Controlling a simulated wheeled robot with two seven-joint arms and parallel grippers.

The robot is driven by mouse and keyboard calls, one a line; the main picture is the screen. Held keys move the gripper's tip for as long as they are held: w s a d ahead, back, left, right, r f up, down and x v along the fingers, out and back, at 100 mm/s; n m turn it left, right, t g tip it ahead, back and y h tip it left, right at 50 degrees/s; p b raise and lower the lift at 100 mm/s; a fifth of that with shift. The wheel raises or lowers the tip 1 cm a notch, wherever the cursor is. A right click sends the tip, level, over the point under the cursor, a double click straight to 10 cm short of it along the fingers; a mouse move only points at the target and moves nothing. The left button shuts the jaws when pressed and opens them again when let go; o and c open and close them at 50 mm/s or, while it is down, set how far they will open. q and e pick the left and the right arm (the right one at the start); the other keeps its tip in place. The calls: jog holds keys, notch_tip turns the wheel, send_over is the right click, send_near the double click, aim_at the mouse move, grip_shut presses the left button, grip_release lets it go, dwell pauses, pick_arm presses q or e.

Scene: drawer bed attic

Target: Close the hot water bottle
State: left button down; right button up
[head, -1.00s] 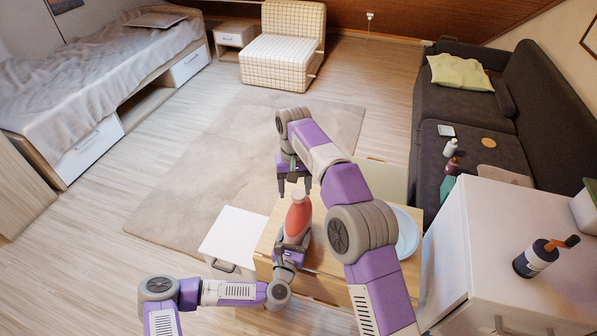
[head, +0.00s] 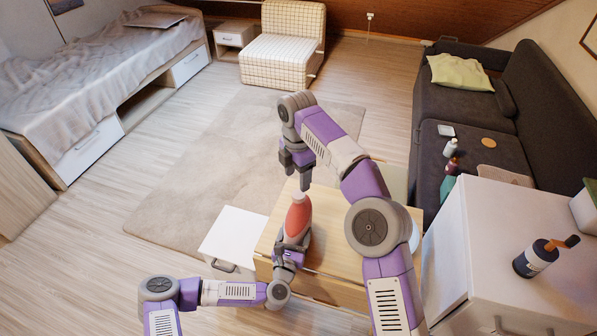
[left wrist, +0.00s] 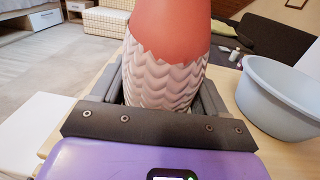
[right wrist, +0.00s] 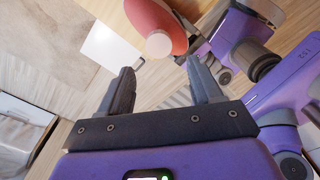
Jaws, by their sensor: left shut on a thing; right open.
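The hot water bottle (head: 297,217) is coral red and upright over the wooden table. In the left wrist view its lower part (left wrist: 160,82) has a pale zigzag pattern. My left gripper (head: 291,246) is shut around this lower part. My right gripper (head: 304,183) is open and empty, fingers pointing down just above the bottle's top. In the right wrist view the bottle's pale round top (right wrist: 158,45) lies beyond the fingertips of the right gripper (right wrist: 160,75), apart from them. I cannot tell whether that top is a cap or the bare mouth.
The wooden table (head: 325,235) holds a pale blue basin (left wrist: 280,98) to the right of the bottle. A white cabinet (head: 232,237) stands left of the table. A white counter (head: 500,225) with a dark bottle (head: 533,260) is at right. The rug (head: 225,160) beyond is clear.

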aim_at(299, 194)
jog(key=n, duration=0.3)
jog(key=shift+w+d+r, duration=0.1)
jog(key=shift+d+r, duration=0.1)
jog(key=shift+r, duration=0.2)
jog(key=shift+f, duration=4.05)
jog(key=c, duration=1.1)
